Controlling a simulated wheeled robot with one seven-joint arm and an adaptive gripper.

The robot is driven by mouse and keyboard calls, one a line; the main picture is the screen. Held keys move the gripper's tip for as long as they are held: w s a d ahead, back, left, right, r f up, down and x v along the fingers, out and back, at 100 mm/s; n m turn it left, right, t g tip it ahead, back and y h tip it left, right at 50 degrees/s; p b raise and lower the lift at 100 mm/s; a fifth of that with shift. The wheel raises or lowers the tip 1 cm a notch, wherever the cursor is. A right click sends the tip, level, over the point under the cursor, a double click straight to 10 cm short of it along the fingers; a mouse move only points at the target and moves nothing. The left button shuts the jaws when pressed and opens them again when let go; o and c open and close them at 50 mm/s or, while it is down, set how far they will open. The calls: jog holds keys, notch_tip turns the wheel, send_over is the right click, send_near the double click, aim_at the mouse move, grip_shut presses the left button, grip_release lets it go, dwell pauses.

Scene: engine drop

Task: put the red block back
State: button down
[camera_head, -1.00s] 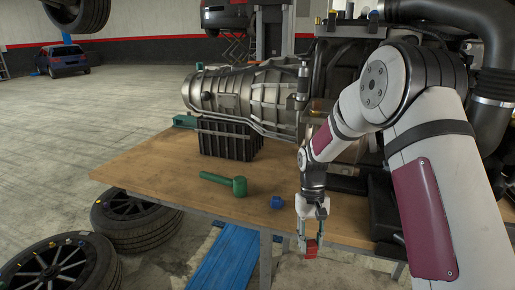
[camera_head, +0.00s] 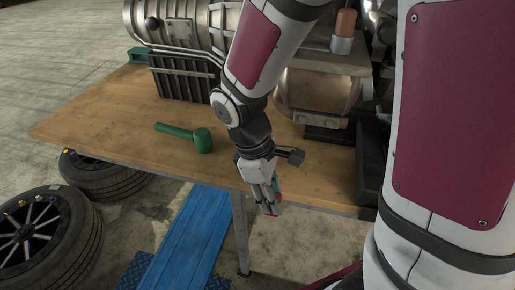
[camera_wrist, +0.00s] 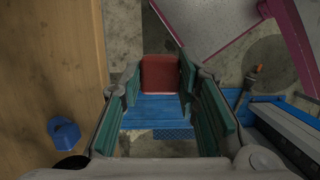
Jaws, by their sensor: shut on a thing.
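My gripper (camera_head: 270,205) is shut on the red block (camera_wrist: 160,73), which shows between the green-padded fingers in the wrist view. In the head view only a small red part of the block (camera_head: 277,209) shows at the fingertips. My gripper points down, at the table's front edge, with the block apparently out over the floor rather than over the wooden table (camera_head: 100,125).
A green hammer-like tool (camera_head: 190,136) lies on the table. A small blue object (camera_wrist: 64,136) lies near the table edge in the wrist view. A gearbox (camera_head: 175,25) rests on a black ribbed crate (camera_head: 183,78). Tyres (camera_head: 45,235) and a blue ramp (camera_head: 190,240) are on the floor.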

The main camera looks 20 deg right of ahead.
jog(key=w+d, duration=0.1)
jog(key=w, duration=0.4)
jog(key=w+d+f, duration=0.1)
jog(key=w, duration=0.4)
jog(key=w+d, duration=0.1)
jog(key=w, duration=0.4)
jog(key=shift+w+f, duration=0.2)
jog(key=shift+w+f+p, duration=0.1)
jog(key=shift+f+p, duration=0.4)
jog(key=shift+f, duration=1.3)
jog(key=shift+f, duration=0.15)
jog(key=c, duration=1.2)
grip_release()
